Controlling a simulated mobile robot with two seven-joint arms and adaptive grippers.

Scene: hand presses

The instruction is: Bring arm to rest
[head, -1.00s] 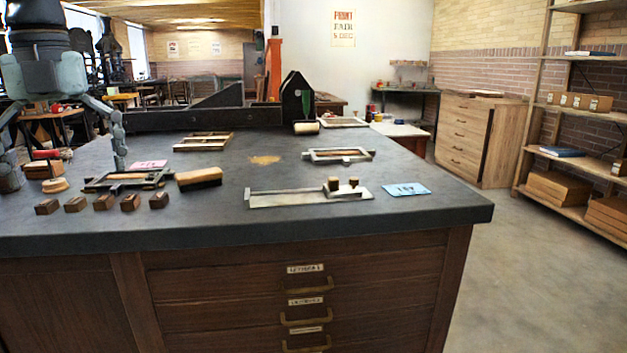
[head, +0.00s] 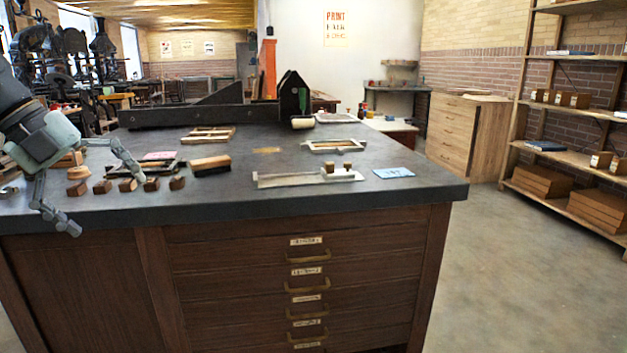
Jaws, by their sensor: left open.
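My left gripper (head: 106,200) is at the left of the head view, tilted, with its two fingers spread wide and nothing between them. One finger reaches over the dark bench top (head: 240,205) above several small wooden blocks (head: 103,187); the other hangs in front of the bench's front edge. Whether a finger touches the bench I cannot tell. My right gripper is not in view.
On the bench lie a brush (head: 210,165), a metal composing stick (head: 305,178), a blue card (head: 394,172), a metal frame (head: 333,145) and a wooden frame (head: 208,134). Labelled drawers (head: 307,270) are below. Open floor (head: 530,270) lies to the right.

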